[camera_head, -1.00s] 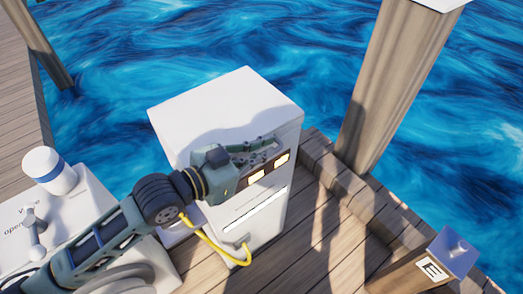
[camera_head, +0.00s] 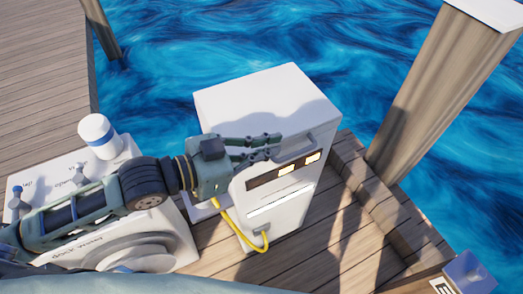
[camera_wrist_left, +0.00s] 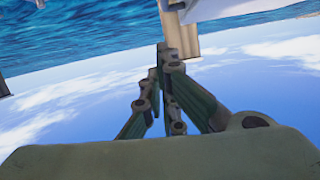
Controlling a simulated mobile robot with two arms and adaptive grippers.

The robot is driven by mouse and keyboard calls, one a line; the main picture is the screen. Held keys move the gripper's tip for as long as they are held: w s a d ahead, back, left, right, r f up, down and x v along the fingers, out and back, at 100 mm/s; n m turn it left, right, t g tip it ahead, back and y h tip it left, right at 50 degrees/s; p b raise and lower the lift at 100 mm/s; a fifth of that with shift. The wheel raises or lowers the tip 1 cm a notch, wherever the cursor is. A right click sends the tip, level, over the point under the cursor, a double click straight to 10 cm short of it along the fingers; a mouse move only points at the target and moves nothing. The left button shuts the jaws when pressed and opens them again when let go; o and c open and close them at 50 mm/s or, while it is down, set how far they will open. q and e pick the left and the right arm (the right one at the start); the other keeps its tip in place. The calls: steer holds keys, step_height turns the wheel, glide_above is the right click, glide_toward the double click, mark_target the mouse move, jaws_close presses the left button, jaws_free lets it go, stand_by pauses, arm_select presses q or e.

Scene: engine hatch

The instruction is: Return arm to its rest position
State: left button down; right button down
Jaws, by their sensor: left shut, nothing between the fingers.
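My left arm (camera_head: 70,212) reaches in from the left in the head view, roughly level across the picture. Its gripper (camera_head: 275,146) points right, in front of the upper face of a white pedestal (camera_head: 265,100). The fingers are together with nothing between them. They overlap the pedestal near its grey handle; whether they touch it I cannot tell. In the left wrist view the shut fingers (camera_wrist_left: 165,55) stand against sky and water. My right gripper is in neither view.
A yellow cable (camera_head: 232,222) runs to the pedestal's lower front. A white hatch unit (camera_head: 185,245) with valve handles and a blue-banded white cylinder (camera_head: 98,135) lies at left. A wooden post (camera_head: 450,80) stands at right. Planks (camera_head: 310,255) lie before the pedestal; water surrounds the dock.

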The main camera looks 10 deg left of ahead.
arm_select(q)
steer(key=shift+s+a+r, duration=0.2)
steer(key=shift+s+a, duration=0.25)
steer(key=shift+a, duration=0.05)
